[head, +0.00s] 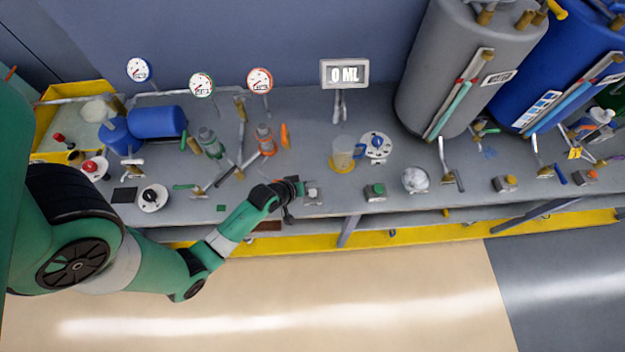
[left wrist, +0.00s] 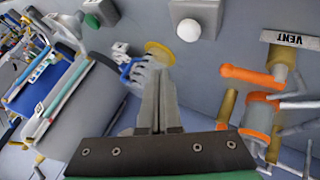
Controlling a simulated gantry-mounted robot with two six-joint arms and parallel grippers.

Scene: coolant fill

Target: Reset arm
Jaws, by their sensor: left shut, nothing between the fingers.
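My left arm comes in from the left in the head view, and its gripper (head: 297,188) is over the front part of the bench (head: 300,150). In the left wrist view the two fingers of the left gripper (left wrist: 160,85) are together, with nothing between them. A box with a white button (head: 312,190) is just right of the gripper; it also shows in the left wrist view (left wrist: 188,28), apart from the fingertips. A clear jug with a blue handle (head: 343,154) stands on a yellow disc behind it and is partly hidden by the fingers in the left wrist view. My right gripper is not in view.
A display reading 0 ML (head: 344,73) stands at the back. A grey tank (head: 455,70) and a blue tank (head: 550,65) are at the right. Orange-handled piping (left wrist: 255,78) is near the gripper. A green button box (head: 375,191) is farther right. The floor in front is clear.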

